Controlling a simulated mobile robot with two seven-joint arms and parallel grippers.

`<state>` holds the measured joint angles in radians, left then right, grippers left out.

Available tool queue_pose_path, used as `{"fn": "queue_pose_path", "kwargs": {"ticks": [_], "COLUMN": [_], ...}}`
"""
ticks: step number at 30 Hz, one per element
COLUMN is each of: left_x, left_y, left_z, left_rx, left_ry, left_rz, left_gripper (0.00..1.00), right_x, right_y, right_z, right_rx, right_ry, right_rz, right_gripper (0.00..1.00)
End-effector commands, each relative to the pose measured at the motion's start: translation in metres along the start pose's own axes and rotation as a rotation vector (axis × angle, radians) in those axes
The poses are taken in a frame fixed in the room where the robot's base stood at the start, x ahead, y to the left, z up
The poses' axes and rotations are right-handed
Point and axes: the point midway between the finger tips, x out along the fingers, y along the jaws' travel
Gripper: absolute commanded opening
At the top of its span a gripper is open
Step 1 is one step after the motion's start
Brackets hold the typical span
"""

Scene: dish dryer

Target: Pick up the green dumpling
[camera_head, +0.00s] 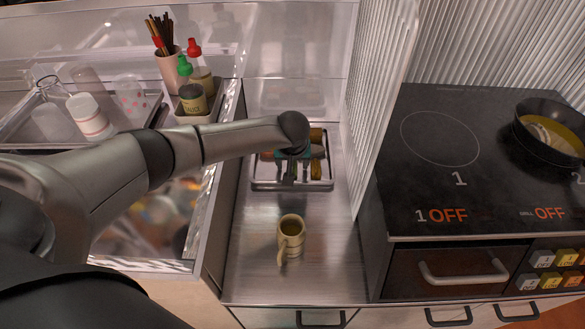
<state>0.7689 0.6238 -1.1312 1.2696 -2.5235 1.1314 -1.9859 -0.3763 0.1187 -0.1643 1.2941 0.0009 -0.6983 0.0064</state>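My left arm reaches in from the left, and its gripper (290,170) points down over a small metal tray (263,184) on the steel counter. The wrist and gripper cover the middle of the tray. Small items sit there, with yellow-brown pieces (316,168) at the right side. A bit of teal-green shows close around the gripper, but I cannot tell whether it is the green dumpling. The fingers are small and partly hidden, so their opening and any hold are unclear. My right gripper is out of view.
A beige mug (291,238) stands in front of the tray. A ribbed clear panel (378,100) rises to the right, beside the black stove (455,180) with a pan (530,112). Sauce bottles (192,97) and glasses (132,95) stand at the left. The front counter is mostly clear.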

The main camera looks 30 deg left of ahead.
Motion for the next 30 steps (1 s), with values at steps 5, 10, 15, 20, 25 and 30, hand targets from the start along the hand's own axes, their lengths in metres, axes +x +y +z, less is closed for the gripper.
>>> {"fn": "queue_pose_path", "kwargs": {"ticks": [5, 10, 15, 20, 25, 30], "left_x": [-0.0002, -0.0003, -0.0003, -0.0003, -0.0003, -0.0004], "left_y": [0.0001, 0.0, -0.0001, -0.0002, -0.0002, -0.0002], "left_z": [0.0001, 0.0001, 0.0001, 0.0, 0.0, -0.0002], "left_rx": [0.0, 0.0, 0.0, 0.0, 0.0, 0.0], "left_ry": [0.0, 0.0, 0.0, 0.0, 0.0, 0.0], "left_rz": [0.0, 0.0, 0.0, 0.0, -0.001, 0.0], "left_gripper": [0.68, 0.49, 0.3, 0.12, 0.0, 0.0], "right_x": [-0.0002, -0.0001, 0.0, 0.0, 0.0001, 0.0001], "right_y": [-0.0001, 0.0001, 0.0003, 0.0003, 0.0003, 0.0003], "right_z": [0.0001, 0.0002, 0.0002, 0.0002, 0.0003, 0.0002], "right_rx": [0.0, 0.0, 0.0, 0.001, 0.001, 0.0], "right_ry": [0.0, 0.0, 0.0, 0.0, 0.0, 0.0], "right_rz": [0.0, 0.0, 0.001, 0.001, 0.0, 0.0], "right_gripper": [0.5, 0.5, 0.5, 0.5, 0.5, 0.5]}}
